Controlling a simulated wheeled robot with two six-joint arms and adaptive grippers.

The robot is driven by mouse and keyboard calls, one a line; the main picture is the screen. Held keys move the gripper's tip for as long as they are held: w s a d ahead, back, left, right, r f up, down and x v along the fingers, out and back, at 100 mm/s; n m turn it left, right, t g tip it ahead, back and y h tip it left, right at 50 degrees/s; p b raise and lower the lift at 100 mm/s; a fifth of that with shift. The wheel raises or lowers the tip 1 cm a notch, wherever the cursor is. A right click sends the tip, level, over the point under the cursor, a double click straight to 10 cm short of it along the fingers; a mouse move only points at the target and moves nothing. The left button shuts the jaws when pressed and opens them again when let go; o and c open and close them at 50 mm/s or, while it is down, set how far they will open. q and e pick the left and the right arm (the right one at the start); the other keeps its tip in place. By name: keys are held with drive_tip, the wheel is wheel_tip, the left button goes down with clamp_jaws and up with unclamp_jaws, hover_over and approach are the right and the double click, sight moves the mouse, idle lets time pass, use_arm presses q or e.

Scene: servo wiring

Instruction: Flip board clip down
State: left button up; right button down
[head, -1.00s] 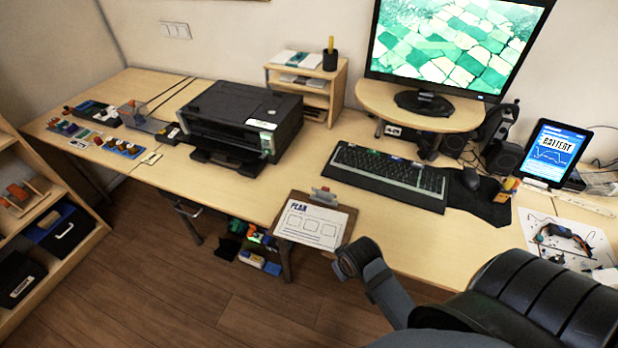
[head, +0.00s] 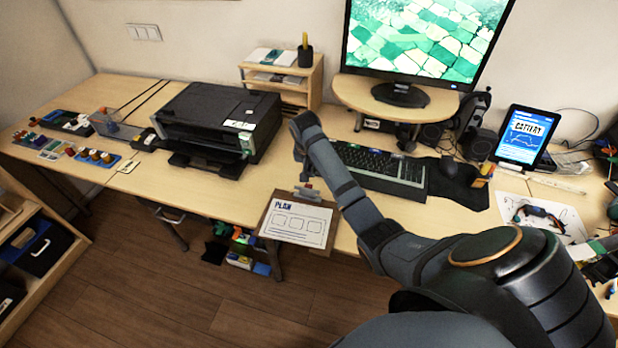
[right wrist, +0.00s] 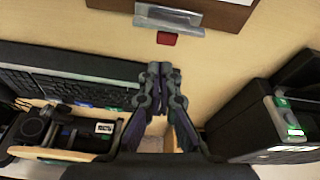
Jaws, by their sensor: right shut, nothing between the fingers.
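The clipboard (head: 270,226) lies at the front edge of the desk and holds a white sheet headed PLAN. Its silver clip (head: 307,194) is at the far edge of the board and looks raised. In the right wrist view the clip (right wrist: 170,18) is at the top, with a small red piece beside it. My right gripper (right wrist: 160,70) is shut and empty, apart from the clip, over the desk between keyboard and printer. In the head view its fingers are hardly discernible below my wrist. My left gripper is not in view.
The black printer (head: 214,125) stands left of my right arm. The keyboard (head: 385,170) lies right of it, partly behind the arm. The monitor (head: 430,40) stands on a round riser (head: 350,92). Bare desk lies between printer and clipboard.

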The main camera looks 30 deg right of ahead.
sight(308, 190)
drive_tip(key=shift+m, duration=0.9)
drive_tip(key=w+r, duration=0.1)
drive_tip(key=w+d+r, duration=0.1)
drive_tip(key=d+r, duration=0.1)
drive_tip(key=r, duration=0.1)
drive_tip(key=shift+w, duration=0.4)
drive_tip(key=shift+f, duration=0.1)
drive_tip(key=x, duration=1)
drive_tip(key=shift+s+a, duration=0.1)
drive_tip(key=shift+s, duration=0.05)
drive_tip(key=shift+s+a+r+p, duration=0.25)
drive_tip(key=shift+s+a+p, duration=0.7)
drive_tip(key=shift+a+p, duration=0.25)
drive_tip(key=shift+s+a, duration=0.35)
drive_tip(key=shift+f, duration=0.1)
drive_tip(key=shift+w, duration=0.1)
